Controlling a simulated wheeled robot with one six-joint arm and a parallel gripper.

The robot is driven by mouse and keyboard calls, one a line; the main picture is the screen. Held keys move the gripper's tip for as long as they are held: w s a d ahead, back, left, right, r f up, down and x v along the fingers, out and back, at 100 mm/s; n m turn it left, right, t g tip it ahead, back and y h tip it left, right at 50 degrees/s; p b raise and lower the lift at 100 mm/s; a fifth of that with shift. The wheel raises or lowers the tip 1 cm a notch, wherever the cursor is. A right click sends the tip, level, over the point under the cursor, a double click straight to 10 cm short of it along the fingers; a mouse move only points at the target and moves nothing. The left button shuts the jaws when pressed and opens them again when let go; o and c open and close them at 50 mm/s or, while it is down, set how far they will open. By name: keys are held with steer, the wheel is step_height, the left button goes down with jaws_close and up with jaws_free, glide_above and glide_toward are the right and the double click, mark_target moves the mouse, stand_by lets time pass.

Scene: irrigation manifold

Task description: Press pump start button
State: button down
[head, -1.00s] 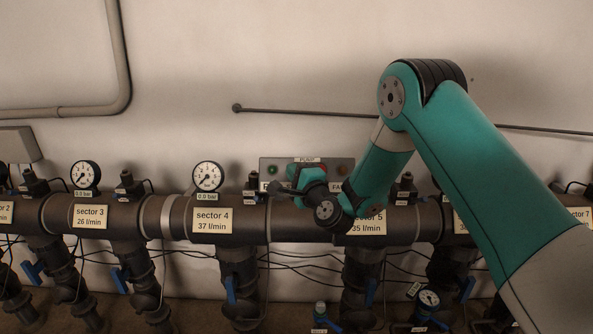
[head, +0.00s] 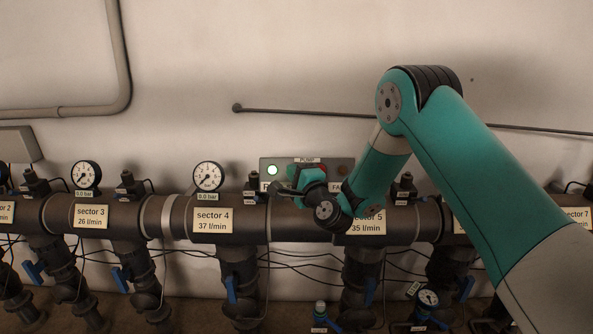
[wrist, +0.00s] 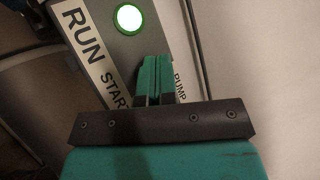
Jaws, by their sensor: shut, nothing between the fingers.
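The grey pump panel (head: 348,163) is on the wall behind the pipe, partly hidden by my arm. Its green lamp (head: 271,170) is lit, and it glows bright in the wrist view (wrist: 129,19) beside the RUN label (wrist: 82,35). My gripper (wrist: 155,62) is shut and empty, with its fingertips at the panel beside the START label (wrist: 114,88). The start button itself is hidden behind the fingers, so I cannot tell whether they touch it. In the head view my wrist covers the panel's middle.
A thick dark pipe (head: 290,220) runs across below the panel, with valves and blue handles under it. A pressure gauge (head: 208,176) stands on the pipe left of the panel. A dim lamp (head: 342,170) sits at the panel's right. The wall above is mostly clear.

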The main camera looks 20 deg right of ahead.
steer(key=shift+s, duration=0.1)
steer(key=shift+s+a+r+b, duration=0.25)
steer(key=shift+s+r+b, duration=0.25)
steer(key=shift+s, duration=0.2)
steer(key=shift+s+a+r+b, duration=0.2)
steer(key=shift+s+r, duration=0.2)
steer(key=shift+s, duration=0.3)
steer(key=shift+s+a+r+b, duration=0.15)
steer(key=shift+s+a+r, duration=0.2)
steer(key=shift+s, duration=0.35)
steer(key=shift+s+a+r+b, duration=0.1)
steer(key=shift+s+r+b, duration=0.1)
steer(key=shift+s+r, duration=0.4)
steer(key=shift+s, duration=0.1)
steer(key=s+a+r+n+g+y, duration=0.3)
steer(key=s+a+n+g, duration=0.3)
steer(key=s+n, duration=0.2)
steer(key=s+a+r+n+g+y, duration=0.25)
steer(key=s+a+n+g, duration=0.25)
steer(key=s+n, duration=0.25)
steer(key=s+d+f+n+g+h, duration=0.1)
steer(key=s+d+n+g+h, duration=0.1)
steer(key=s, duration=0.9)
steer(key=s+d+n+g+h, duration=0.3)
steer(key=s+d+n+g, duration=0.2)
steer(key=s, duration=0.5)
steer(key=shift+s+d+f+n+g, duration=0.3)
steer(key=shift+n+g, duration=0.2)
steer(key=shift+n, duration=0.75)
